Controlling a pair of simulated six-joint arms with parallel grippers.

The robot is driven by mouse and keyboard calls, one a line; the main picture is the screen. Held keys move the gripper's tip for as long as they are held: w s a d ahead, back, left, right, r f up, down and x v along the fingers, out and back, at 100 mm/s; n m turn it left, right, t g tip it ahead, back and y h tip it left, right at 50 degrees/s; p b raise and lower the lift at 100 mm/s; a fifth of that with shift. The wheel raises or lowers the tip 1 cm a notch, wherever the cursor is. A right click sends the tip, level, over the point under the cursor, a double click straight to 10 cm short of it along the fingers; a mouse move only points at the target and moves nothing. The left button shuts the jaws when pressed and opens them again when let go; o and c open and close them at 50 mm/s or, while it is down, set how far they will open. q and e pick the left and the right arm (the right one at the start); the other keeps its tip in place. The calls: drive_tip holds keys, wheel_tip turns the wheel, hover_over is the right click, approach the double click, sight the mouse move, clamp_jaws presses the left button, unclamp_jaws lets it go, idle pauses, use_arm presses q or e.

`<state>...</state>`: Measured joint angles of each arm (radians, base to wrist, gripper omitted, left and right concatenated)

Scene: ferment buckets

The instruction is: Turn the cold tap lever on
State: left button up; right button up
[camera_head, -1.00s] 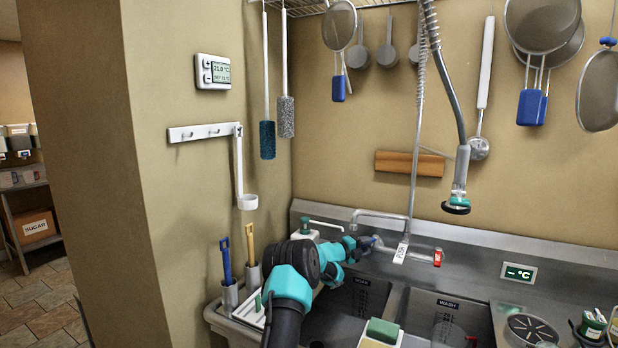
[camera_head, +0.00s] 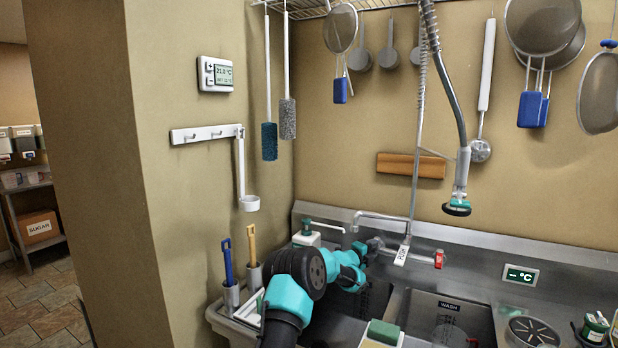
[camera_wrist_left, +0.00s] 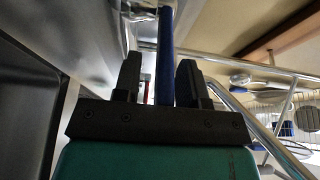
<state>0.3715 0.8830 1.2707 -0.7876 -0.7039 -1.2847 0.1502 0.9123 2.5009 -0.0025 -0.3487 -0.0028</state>
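The cold tap lever shows as a blue bar (camera_wrist_left: 165,60) in the left wrist view. It runs between the two dark fingers of my left gripper (camera_wrist_left: 160,80). The fingers stand apart, with a gap at the left of the bar and a narrower one at its right; I cannot tell if either touches it. In the head view my left gripper (camera_head: 368,248) is at the left end of the tap body and hides the blue lever there. The tap (camera_head: 410,250) has a red lever (camera_head: 439,259) at its right end. My right gripper is not in view.
A spray hose head (camera_head: 457,207) hangs above the sink's right side. A white PUSH tag (camera_head: 402,255) hangs on the tap. Two sink basins lie below, with a green sponge (camera_head: 383,332) between them. A soap dispenser (camera_head: 306,236) stands behind my left arm.

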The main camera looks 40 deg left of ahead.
use_arm(q)
drive_tip(key=s+a, duration=0.2)
drive_tip(key=s, duration=1.5)
drive_tip(key=a+r+n+y, duration=0.2)
drive_tip(key=a+r+n, duration=0.1)
drive_tip(key=r, duration=1.2)
drive_tip(key=w+a+r+n+g+y, duration=0.1)
drive_tip(key=a+r+n, duration=0.2)
drive_tip(key=r, duration=1.2)
drive_tip(key=shift+a+n+y, duration=0.3)
drive_tip(key=shift+a+y, duration=0.1)
drive_tip(key=shift+a, duration=0.45)
